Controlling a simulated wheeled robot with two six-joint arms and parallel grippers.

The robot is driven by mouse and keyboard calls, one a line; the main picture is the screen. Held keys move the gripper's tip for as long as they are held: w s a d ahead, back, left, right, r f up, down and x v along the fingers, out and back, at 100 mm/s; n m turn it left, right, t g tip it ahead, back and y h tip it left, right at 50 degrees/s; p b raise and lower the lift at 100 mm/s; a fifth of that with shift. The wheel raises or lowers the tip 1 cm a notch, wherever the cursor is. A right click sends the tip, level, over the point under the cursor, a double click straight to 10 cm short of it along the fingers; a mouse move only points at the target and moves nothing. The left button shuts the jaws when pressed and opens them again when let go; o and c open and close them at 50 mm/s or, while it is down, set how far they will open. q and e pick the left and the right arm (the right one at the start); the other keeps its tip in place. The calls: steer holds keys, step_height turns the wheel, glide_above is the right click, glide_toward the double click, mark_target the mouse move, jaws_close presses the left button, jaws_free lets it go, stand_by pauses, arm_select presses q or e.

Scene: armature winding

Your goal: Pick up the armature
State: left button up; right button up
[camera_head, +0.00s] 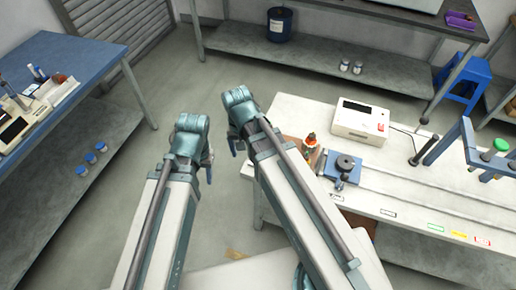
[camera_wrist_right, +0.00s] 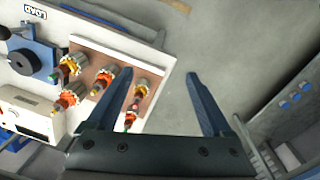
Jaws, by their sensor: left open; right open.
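Several armatures with orange windings stand on a brown board (camera_wrist_right: 110,50) in the right wrist view; one armature (camera_wrist_right: 137,102) is nearest the gripper, and others (camera_wrist_right: 104,80) are to its left. In the head view one armature (camera_head: 310,142) shows beside my right arm, which hides the rest. My right gripper (camera_wrist_right: 158,75) is open and empty; its left finger overlaps the board in the picture and its right finger is over the floor. My left gripper (camera_head: 209,172) is mostly hidden under its own arm in the head view, with nothing seen in it.
The white workbench (camera_head: 400,195) carries a white meter box (camera_head: 361,122), a blue fixture with a dark round top (camera_head: 345,166) and a blue frame (camera_head: 470,150) at right. A blue table (camera_head: 60,60) stands at left. Grey floor lies between them.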

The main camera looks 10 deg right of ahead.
steer(key=w+d+m, duration=0.2)
steer(key=m, duration=0.1)
steer(key=w+d+m, duration=0.2)
steer(key=w+m, duration=0.1)
steer(key=w+d+m, duration=0.3)
steer(key=m, duration=0.1)
steer(key=shift+r+y, duration=0.2)
steer(key=shift+y, duration=0.2)
steer(key=shift+d+m, duration=0.15)
steer(key=shift+m, duration=0.15)
step_height(320, 180, down, 9)
steer(key=b, duration=0.8)
steer(key=shift+r, duration=0.2)
step_height(320, 180, down, 5)
steer(key=b, duration=0.5)
steer(key=shift+f+b, duration=0.15)
steer(key=shift+b, duration=0.15)
jaws_close()
